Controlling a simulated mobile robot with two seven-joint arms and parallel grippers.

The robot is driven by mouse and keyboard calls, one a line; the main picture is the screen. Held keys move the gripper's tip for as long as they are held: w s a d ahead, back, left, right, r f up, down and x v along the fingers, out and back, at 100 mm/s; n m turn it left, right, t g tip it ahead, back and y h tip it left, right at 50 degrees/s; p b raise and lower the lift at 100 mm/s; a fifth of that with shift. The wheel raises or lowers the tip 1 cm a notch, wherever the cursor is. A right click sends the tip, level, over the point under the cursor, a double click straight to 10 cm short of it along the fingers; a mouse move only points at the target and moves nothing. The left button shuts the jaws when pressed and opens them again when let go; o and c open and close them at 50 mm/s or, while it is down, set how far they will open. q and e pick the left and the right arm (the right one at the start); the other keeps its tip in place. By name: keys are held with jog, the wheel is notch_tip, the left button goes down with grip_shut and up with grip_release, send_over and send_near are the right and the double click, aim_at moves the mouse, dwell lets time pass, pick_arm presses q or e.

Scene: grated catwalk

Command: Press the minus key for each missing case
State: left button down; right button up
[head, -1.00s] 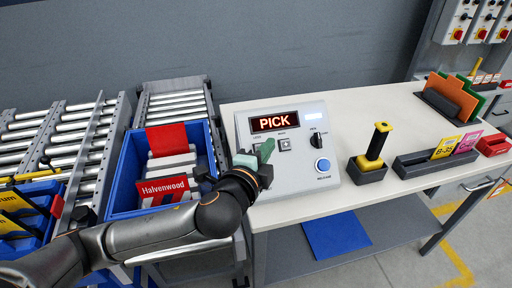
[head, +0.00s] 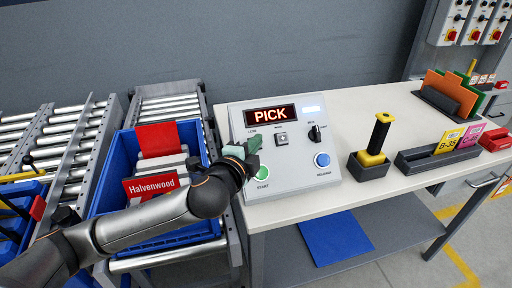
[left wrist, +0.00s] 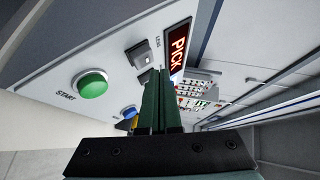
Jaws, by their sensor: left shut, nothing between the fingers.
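A grey control box (head: 299,179) stands on the bench with its red display (head: 270,115) reading PICK. Its minus key, labelled LESS, is hidden behind my fingers in the head view; in the left wrist view the LESS key (left wrist: 139,54) shows just beside the fingertips. My left gripper (head: 252,146) is shut and empty, over the upper left of the box; its green fingers show in the left wrist view (left wrist: 160,78). I cannot tell whether they touch. The blue crate (head: 111,169) holds several pale cases (head: 165,168) and a red Halvenwood card (head: 151,186).
The box also has a second square key (head: 281,139), a black knob (head: 315,134), a green START button (head: 263,173) and a blue RELEASE button (head: 322,160). A black-and-yellow handle (head: 378,138) stands in a holder to the right. Roller conveyors (head: 170,103) lie left.

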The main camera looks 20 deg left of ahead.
pick_arm(q)
jog(key=shift+f, duration=0.1)
dwell(0.7)
jog(key=shift+w+a+f, duration=0.1)
jog(key=shift+w+a, duration=0.05)
dwell(1.2)
jog(key=shift+w+a+f, duration=0.1)
jog(key=shift+w+f, duration=0.1)
jog(key=shift+w+a+f+b, duration=0.4)
jog(key=shift+w+f, duration=0.1)
jog(key=shift+f, duration=0.15)
dwell(1.2)
jog(key=shift+s+d+r+p, duration=0.55)
jog(key=shift+s+r+p, duration=0.3)
jog(key=shift+p, duration=0.25)
jog(key=shift+r, duration=0.15)
jog(key=s+d+r+p, duration=0.1)
jog(key=p, duration=0.1)
jog(key=s+d+r+p, duration=0.1)
jog(key=r+p, duration=0.1)
jog(key=shift+s+r, duration=0.2)
jog(key=shift+s, duration=0.2)
